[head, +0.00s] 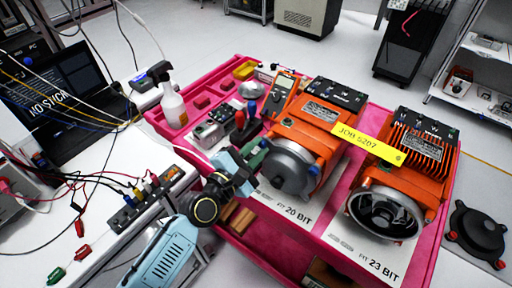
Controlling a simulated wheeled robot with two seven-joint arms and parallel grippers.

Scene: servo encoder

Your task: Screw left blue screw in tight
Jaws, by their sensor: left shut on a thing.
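The orange servo motor marked 20 BIT (313,122) stands on the pink cart with its grey round encoder cover (291,170) facing me. A blue screw (314,169) shows at the cover's right side. The left blue screw cannot be made out clearly; the cover's left edge is close to my gripper. My left gripper (249,163) is shut on a green-handled tool (258,156), just left of the cover. The tool's tip, and whether it touches a screw, are too small to tell. My right gripper is not in view.
A second orange motor (400,178), marked 23 BIT, stands to the right with its round end open. A yellow label (368,144) spans both motors. A black cover (477,233) lies at far right. A spray bottle (172,104) stands back left.

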